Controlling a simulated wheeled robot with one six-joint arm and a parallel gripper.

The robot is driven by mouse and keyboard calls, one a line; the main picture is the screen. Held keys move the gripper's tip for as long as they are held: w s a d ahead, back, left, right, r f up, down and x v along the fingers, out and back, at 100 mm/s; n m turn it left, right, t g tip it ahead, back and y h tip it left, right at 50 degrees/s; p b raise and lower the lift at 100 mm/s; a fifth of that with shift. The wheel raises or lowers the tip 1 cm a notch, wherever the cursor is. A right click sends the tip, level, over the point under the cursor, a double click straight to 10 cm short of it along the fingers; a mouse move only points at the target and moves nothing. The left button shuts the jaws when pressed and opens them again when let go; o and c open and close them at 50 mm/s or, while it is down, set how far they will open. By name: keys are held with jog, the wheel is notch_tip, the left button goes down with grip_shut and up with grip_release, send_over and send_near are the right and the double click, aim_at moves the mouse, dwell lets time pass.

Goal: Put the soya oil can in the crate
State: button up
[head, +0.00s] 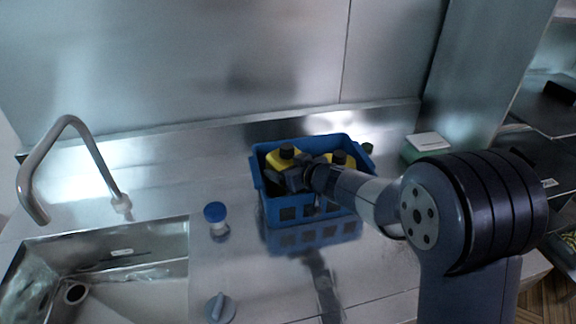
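The blue crate (312,236) stands on the steel counter, right of the sink. A yellow can with a black cap (276,158) shows at the crate's left part. A second yellow can with a dark cap (349,162) shows at its right part, partly behind my arm. I cannot read a label on either, so I cannot tell which is the soya oil can. My gripper (290,180) is over the crate, at the front of the left can. Its fingers are small, dark and partly hidden, so whether it grips that can is unclear.
A small jar with a blue lid (216,219) stands left of the crate. A grey knob-like item (220,308) lies at the front. A green box with a whitish top (426,146) is at the back right. The sink (150,238) and tap (40,165) are at left.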

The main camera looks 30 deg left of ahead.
jog(key=shift+f, duration=0.15)
jog(key=o, duration=0.9)
jog(key=shift+f, duration=0.1)
jog(key=shift+o, duration=0.2)
jog(key=shift+r, duration=0.2)
jog(key=v, duration=0.4)
jog(key=p+v, duration=0.1)
jog(key=v, duration=0.7)
jog(key=shift+r, duration=0.45)
jog(key=shift+o, duration=0.7)
